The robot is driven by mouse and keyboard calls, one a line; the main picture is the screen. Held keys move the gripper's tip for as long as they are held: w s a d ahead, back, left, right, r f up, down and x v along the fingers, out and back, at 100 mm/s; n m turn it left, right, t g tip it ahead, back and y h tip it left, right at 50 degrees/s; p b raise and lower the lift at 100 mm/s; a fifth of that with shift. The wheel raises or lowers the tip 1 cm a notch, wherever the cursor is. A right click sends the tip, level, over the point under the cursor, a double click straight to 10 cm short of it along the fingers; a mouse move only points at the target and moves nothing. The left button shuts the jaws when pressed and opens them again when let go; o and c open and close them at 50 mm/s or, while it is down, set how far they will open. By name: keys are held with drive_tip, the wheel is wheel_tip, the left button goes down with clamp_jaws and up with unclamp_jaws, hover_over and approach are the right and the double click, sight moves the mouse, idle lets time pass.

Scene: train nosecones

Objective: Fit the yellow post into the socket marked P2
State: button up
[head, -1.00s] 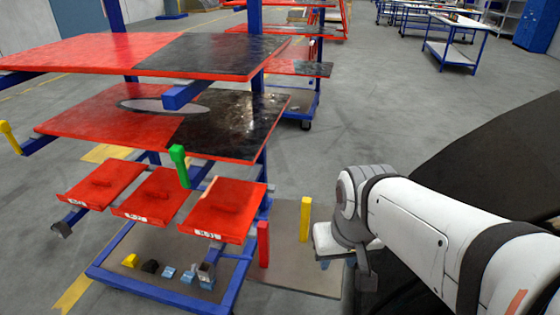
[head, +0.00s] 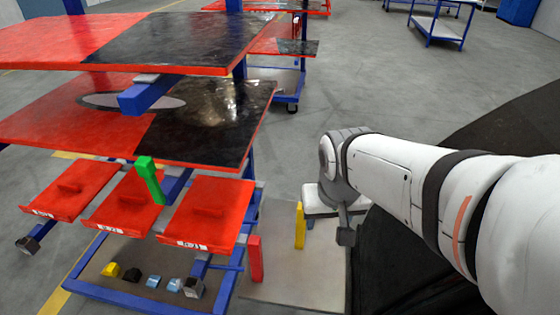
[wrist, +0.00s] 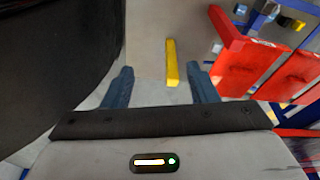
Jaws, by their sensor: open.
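The yellow post (head: 300,225) stands upright beside the rack's lower right side, over a pale floor panel. In the wrist view the yellow post (wrist: 171,62) lies ahead of my gripper, between the lines of its two fingers and nearer the right one. My gripper (wrist: 160,78) is open, its blue-grey fingers apart with nothing held. I cannot make out a P2 mark; the labels in view are too small to read.
Red-and-black panels (head: 215,125) are above. Small blocks (head: 131,275) lie on the rack's lower shelf (head: 85,270). Open floor lies beyond.

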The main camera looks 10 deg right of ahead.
sight(300, 223)
drive_tip(key=w+f+m+t+h+b, duration=0.1)
drive_tip(key=w+f+b, duration=0.7)
drive_tip(key=w+f, duration=1)
drive_tip(key=shift+w+a+f+m+t, duration=0.15)
drive_tip(key=shift+w+f+m+t, duration=0.2)
drive_tip(key=shift+f+m, duration=0.4)
drive_tip(key=shift+r, duration=0.15)
clamp_jaws()
